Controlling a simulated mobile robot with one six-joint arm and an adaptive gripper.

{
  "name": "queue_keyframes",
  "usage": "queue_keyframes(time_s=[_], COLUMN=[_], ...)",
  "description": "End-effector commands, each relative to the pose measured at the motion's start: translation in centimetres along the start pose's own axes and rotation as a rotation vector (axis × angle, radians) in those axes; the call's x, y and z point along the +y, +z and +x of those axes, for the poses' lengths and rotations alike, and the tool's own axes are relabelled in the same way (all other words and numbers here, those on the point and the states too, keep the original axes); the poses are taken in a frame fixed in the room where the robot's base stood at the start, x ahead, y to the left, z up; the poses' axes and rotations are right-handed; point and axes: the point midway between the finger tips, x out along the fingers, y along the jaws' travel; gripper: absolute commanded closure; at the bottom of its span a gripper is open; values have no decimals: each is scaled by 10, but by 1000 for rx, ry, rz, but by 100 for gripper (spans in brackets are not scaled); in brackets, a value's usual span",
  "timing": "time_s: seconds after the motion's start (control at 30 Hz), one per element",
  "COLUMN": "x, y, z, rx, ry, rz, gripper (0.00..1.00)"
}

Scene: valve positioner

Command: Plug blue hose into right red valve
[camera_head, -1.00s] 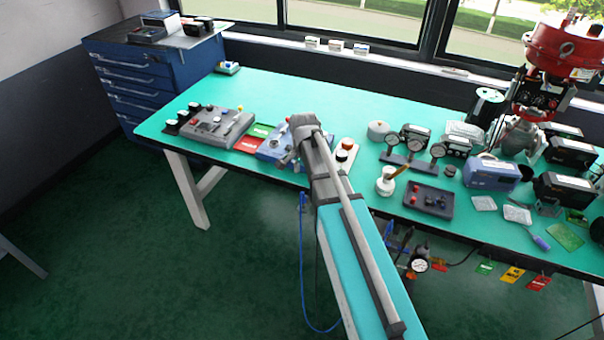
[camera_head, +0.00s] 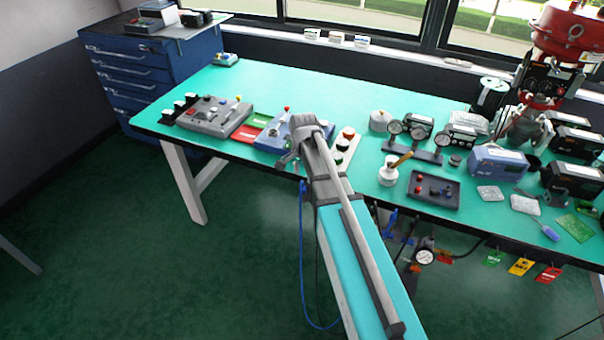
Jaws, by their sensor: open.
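My arm reaches up from the lower middle to the bench's front edge. My gripper (camera_head: 289,162) is small and dark there, in front of the blue device (camera_head: 270,138); its jaws are open and I see nothing held. A thin blue hose (camera_head: 302,250) hangs in a loop left of my arm, its upper end near the gripper; whether they touch is unclear. A big red valve actuator (camera_head: 572,35) stands at the far right of the bench. A small red knob (camera_head: 286,109) shows on the blue device. I cannot tell which part is the right red valve.
The green bench (camera_head: 300,88) has free room at its back. A gray control panel (camera_head: 212,128) stands left, gauges (camera_head: 419,132) and a dark tray (camera_head: 434,207) right of my arm. A blue drawer cabinet (camera_head: 150,85) stands back left. A gauge (camera_head: 425,257) and colored tags hang under the bench.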

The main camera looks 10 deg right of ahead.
Motion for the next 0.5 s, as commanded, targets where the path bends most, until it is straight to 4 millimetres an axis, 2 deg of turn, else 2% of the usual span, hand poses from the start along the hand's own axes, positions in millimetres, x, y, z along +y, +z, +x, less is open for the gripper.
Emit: queue_keyframes(time_s=[0.03,0.5], x=[0,0], y=[0,0], z=[8,43], rx=[0,0], ry=[0,0], rz=[0,0], gripper=[31,31])
